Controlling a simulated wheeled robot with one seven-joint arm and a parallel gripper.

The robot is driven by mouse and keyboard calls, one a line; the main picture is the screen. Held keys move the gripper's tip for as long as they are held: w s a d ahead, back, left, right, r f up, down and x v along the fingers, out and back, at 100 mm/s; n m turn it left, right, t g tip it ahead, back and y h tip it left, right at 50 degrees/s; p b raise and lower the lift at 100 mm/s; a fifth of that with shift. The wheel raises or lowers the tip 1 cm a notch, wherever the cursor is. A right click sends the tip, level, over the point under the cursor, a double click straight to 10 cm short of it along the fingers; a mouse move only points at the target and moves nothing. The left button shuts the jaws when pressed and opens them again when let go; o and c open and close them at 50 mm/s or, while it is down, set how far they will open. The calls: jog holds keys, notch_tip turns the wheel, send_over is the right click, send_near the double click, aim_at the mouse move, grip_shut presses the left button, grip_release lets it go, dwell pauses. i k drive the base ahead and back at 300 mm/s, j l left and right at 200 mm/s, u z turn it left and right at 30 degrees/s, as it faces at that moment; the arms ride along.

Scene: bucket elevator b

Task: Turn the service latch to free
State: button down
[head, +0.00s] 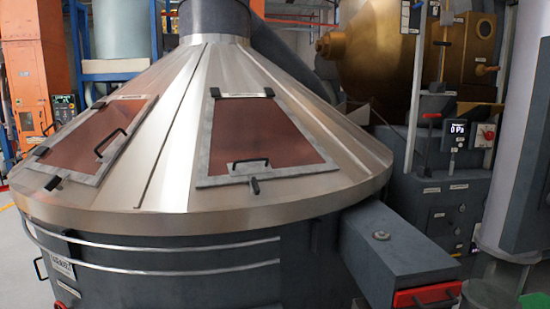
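I cannot pick out the service latch with certainty in the head view. A tall orange housing (32,68) stands at the far left, with a small dark control panel (64,106) at its right edge. Latch-like black knobs sit on the cone's hatches: one (254,186) below the front hatch and one (53,183) below the left hatch. Their lettering, if any, is too small to read. My gripper is not in view.
A large metal cone-topped vessel (170,195) fills the foreground, with curved rails (160,270) around it. A grey box with a red-fronted drawer (425,296) juts out at right. A grey column (520,150) and machinery with a gauge display (454,128) crowd the right side. Some grey floor (12,250) shows at left.

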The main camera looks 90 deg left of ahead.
aim_at(55, 183)
jog(key=u, duration=3.6)
jog(key=i+j, duration=0.15)
jog(key=j+u, duration=0.05)
jog(key=j, duration=0.05)
